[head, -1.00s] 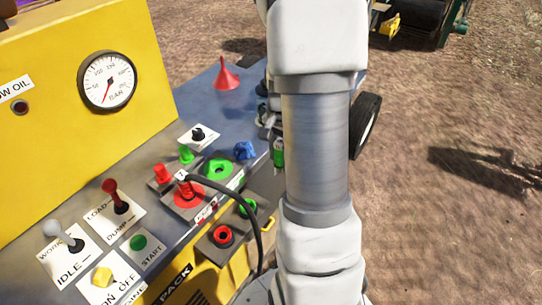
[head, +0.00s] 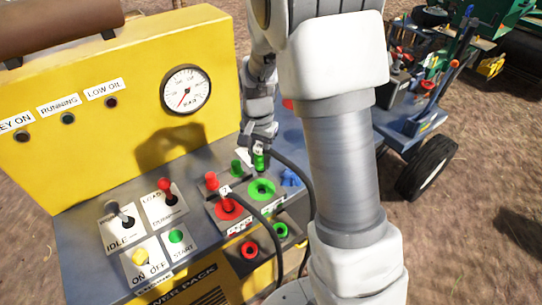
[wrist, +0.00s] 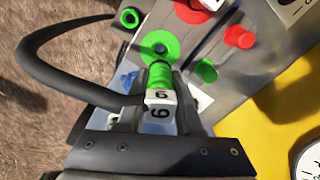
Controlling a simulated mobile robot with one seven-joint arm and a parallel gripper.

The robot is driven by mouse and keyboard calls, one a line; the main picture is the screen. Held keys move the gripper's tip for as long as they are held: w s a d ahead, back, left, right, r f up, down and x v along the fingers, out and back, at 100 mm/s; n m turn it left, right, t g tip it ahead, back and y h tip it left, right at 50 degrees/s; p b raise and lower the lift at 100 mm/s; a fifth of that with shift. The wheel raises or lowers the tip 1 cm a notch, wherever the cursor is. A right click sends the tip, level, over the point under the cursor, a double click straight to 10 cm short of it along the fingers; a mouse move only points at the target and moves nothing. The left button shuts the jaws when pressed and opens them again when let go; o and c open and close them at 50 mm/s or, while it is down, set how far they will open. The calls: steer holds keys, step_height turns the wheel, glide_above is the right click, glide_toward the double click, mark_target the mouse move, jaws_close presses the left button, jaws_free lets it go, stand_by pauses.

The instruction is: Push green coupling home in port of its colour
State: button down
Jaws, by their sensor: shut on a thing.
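My gripper (head: 258,138) is shut on the green coupling (head: 259,161), which has a black hose bending away from it. In the wrist view the green coupling (wrist: 160,74) points away from the jaws, with a white tag below it. The green port (head: 262,189) is a green ring with a dark centre on the sloped panel. The coupling is above and behind it in the head view. In the wrist view the green port (wrist: 159,46) lies just beyond the coupling's tip, which overlaps its near edge. I cannot tell whether they touch.
A red coupling with a hose stands in the red port (head: 228,206) to the left. A red cap (head: 211,181), a green cap (head: 236,168) and a blue piece (head: 290,178) surround the ports. Red (head: 250,250) and green (head: 281,231) rings sit lower in front. Levers (head: 168,192) stand left.

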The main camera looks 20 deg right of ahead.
mark_target(261, 175)
steer(key=shift+f+b, duration=2.15)
steer(key=shift+f, duration=0.85)
steer(key=shift+f+b, duration=0.75)
steer(key=shift+f, duration=0.4)
steer(key=shift+s+f+b, duration=0.15)
steer(key=shift+f+b, duration=0.2)
steer(key=shift+f, duration=0.4)
stand_by(3.1)
